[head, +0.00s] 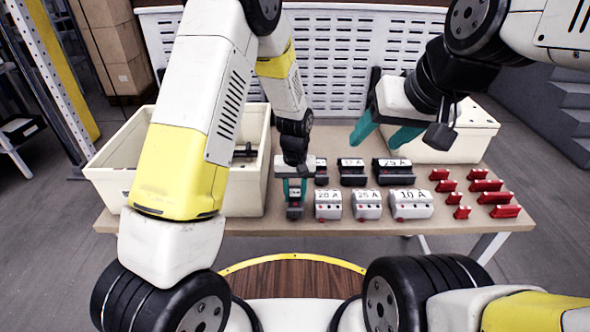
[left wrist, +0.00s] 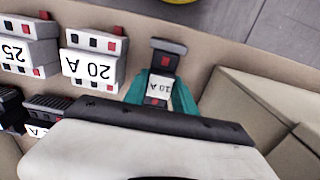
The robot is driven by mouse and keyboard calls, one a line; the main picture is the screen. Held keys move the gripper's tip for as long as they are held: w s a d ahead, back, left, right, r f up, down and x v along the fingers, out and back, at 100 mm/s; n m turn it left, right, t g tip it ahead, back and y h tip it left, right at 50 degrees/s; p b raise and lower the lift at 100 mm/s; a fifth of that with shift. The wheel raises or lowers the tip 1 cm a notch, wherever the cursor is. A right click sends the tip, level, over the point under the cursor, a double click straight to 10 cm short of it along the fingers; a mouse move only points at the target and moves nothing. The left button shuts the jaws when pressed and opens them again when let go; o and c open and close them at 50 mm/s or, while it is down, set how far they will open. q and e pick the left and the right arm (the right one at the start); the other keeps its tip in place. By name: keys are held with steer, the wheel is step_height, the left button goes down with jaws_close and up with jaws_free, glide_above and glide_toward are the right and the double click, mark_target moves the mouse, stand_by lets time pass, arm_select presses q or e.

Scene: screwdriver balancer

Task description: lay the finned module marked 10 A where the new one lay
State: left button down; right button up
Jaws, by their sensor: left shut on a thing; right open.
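My left gripper (head: 294,196) is shut on a small dark module (head: 295,212) at the table's front left. In the left wrist view this module (left wrist: 158,88) sits between teal fingers, and its white label reads 10 A, upside down. Whether it touches the table, I cannot tell. To its right stands a front row of white modules: 20 A (head: 328,206), 25 A (head: 367,205) and a wider 10 A (head: 411,204). Behind them is a row of dark finned modules, one marked 25 A (head: 394,172). My right gripper (head: 376,142) is open and empty above the table's back right.
A cream bin (head: 122,170) stands on the left of the table (head: 460,224), close to my left gripper. Another cream box (head: 440,151) is at the back right. Several red pieces (head: 486,185) lie at the right. A white perforated panel (head: 335,60) stands behind the table.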

arm_select(q)
steer(key=shift+f, duration=0.25)
steer(key=c, duration=0.9)
jaws_free()
steer(key=shift+r, duration=0.1)
step_height(320, 180, up, 8)
steer(key=shift+f, duration=0.15)
